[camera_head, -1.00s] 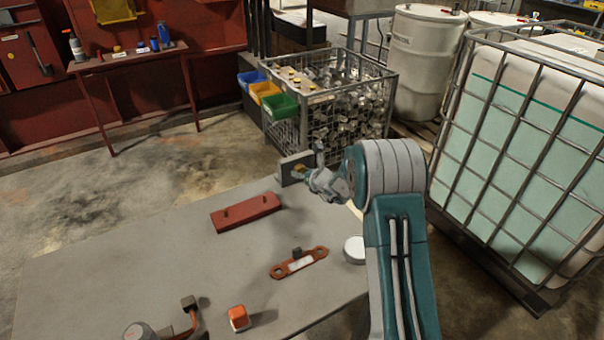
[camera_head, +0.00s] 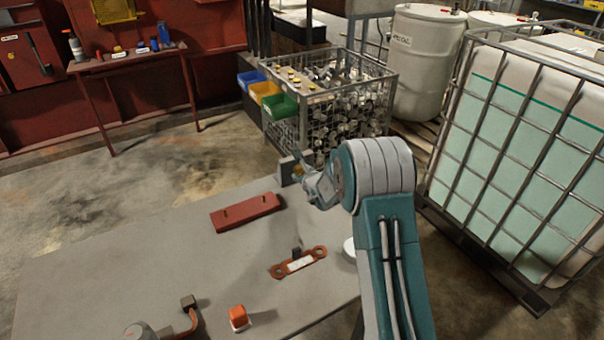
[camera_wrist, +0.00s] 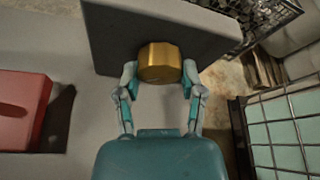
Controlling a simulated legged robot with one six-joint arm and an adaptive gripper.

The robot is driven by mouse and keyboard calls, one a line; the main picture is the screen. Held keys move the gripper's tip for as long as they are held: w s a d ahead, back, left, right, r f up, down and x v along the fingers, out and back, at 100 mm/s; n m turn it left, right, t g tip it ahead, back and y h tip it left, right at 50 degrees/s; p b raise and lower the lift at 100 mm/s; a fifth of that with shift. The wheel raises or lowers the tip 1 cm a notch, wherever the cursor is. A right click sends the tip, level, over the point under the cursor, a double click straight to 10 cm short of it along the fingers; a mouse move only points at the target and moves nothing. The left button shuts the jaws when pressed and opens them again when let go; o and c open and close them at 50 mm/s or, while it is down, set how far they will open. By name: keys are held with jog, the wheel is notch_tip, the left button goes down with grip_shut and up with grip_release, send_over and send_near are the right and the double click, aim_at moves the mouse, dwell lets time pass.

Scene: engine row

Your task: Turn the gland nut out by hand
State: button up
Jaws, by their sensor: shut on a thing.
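The brass gland nut (camera_wrist: 160,63) sits against the face of a grey upright plate (camera_wrist: 110,32) in the wrist view. My gripper (camera_wrist: 159,72) has its two fingers on either side of the nut and is shut on it. In the head view the plate (camera_head: 286,172) stands at the far right of the grey table, and the nut (camera_head: 298,170) shows only as a small patch. My arm and gripper hide most of the nut there. How far the nut is turned out cannot be told.
A red block with two pegs (camera_head: 246,212) lies left of the plate. An orange link bar (camera_head: 299,263), an orange-topped block (camera_head: 238,317) and a white round thing (camera_head: 349,247) are nearer. A wire crate (camera_head: 301,129) stands behind the table; a caged tank (camera_head: 520,150) stands right.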

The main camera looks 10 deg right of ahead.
dwell(0.3)
jog(key=o, duration=1.1)
jog(key=shift+w+a, duration=0.1)
jog(key=shift+o, duration=0.2)
jog(key=v, duration=1.2)
jog(key=shift+f, duration=0.1)
